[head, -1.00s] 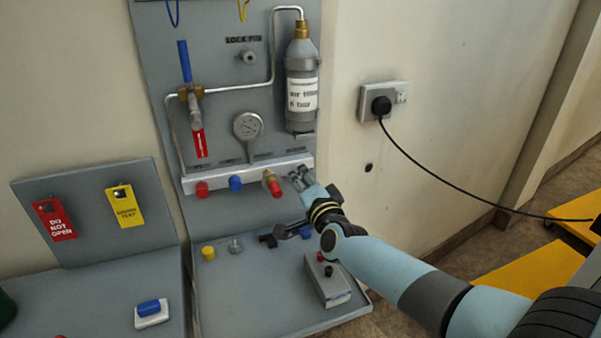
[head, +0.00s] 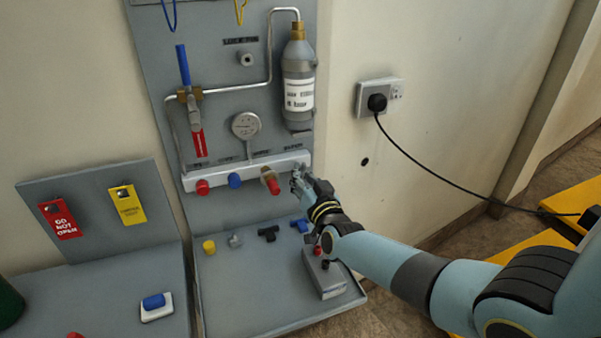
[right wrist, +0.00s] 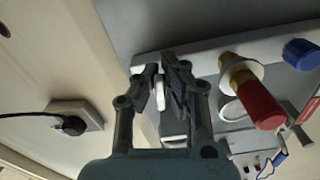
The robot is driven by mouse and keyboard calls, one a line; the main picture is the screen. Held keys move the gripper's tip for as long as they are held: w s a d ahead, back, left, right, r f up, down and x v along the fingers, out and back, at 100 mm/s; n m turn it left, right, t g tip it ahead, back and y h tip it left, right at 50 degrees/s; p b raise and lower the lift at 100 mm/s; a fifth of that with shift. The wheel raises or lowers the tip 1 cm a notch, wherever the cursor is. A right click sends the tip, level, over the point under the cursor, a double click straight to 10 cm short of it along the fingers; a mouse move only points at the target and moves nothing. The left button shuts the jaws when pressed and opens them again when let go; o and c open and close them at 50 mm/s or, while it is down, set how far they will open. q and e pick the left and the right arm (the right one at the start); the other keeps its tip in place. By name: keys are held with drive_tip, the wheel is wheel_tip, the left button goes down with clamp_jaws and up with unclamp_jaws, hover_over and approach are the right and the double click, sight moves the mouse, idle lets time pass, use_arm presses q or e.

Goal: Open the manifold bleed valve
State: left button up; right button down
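The white manifold bar (head: 215,180) runs across the lower part of the grey upright panel. It also shows in the right wrist view (right wrist: 205,50). It carries a red cap, a blue cap and a brass fitting with a red end (head: 270,181). My right gripper (head: 299,178) is at the bar's right end, right of the brass fitting. In the right wrist view its fingers (right wrist: 162,78) are close together with a narrow pale piece (right wrist: 160,92) between them. The bleed valve is not clearly visible; the gripper covers that end. My left gripper is out of view.
A grey cylinder (head: 298,85) and a gauge (head: 246,125) sit above the bar. The tray below (head: 245,290) holds loose caps, a black tee (head: 268,234) and a grey box (head: 325,275). A wall socket (head: 378,98) with a black cable is to the right.

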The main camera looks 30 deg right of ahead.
drive_tip(key=shift+s+d+f+n, duration=0.1)
drive_tip(key=shift+n, duration=0.45)
drive_tip(key=shift+s+f+n, duration=0.1)
drive_tip(key=shift+n, duration=0.45)
drive_tip(key=shift+p, duration=0.3)
drive_tip(key=c, duration=1.4)
unclamp_jaws()
drive_tip(key=shift+w+r, duration=0.1)
drive_tip(key=shift+r, duration=0.05)
drive_tip(key=v, duration=1.2)
drive_tip(key=shift+d, duration=0.1)
